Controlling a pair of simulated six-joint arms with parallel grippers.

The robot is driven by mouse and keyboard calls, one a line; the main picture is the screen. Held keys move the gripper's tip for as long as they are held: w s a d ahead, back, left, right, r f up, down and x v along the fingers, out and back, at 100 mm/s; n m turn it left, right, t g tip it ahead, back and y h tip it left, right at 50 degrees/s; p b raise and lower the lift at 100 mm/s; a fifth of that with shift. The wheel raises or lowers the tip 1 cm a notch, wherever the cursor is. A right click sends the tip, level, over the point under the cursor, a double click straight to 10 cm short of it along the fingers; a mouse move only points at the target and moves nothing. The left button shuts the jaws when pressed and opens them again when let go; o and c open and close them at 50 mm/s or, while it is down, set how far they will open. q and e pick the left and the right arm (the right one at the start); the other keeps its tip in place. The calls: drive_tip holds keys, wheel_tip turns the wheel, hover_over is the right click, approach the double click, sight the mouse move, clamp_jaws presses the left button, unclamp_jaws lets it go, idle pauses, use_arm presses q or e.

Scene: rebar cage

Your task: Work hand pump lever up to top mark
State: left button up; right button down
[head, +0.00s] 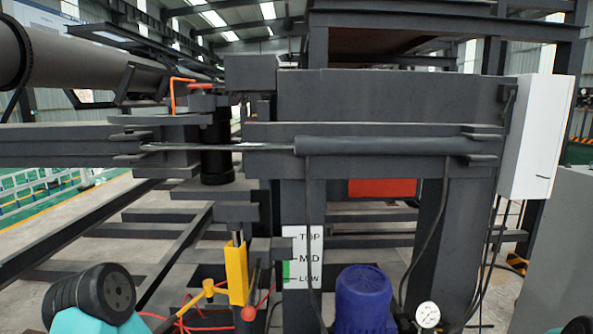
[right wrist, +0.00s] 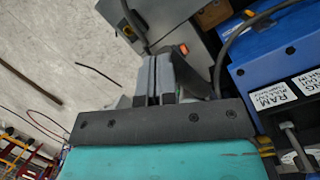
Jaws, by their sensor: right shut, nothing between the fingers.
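The yellow hand pump (head: 235,275) stands left of centre in the head view. A dark rod with a red ball (head: 248,314) is beside its base, and a yellow handle (head: 187,301) reaches out to its left. I cannot tell for sure which is the pump lever. A white scale plate (head: 303,258) reads TOP, MID and LOW. A green strip (head: 286,272) on its left edge spans from near LOW to just below MID. My right gripper (right wrist: 160,82) is shut and empty in the right wrist view, away from the pump.
A blue motor (head: 363,300) and a round pressure gauge (head: 428,314) stand right of the scale. Red hoses (head: 190,322) and dark cables hang nearby. The right wrist view shows a blue box with labels (right wrist: 280,75), a grey cabinet (right wrist: 180,25) and open concrete floor (right wrist: 60,50).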

drive_tip(key=shift+s+f, duration=0.1)
drive_tip(key=shift+f, duration=0.25)
drive_tip(key=shift+s+f, duration=0.1)
drive_tip(key=shift+f, duration=0.05)
drive_tip(key=shift+s+f, duration=0.15)
drive_tip(key=shift+f, duration=0.45)
drive_tip(key=shift+s+f, duration=0.25)
drive_tip(key=shift+f, duration=0.35)
drive_tip(key=shift+s+f, duration=0.15)
drive_tip(key=shift+f, duration=0.5)
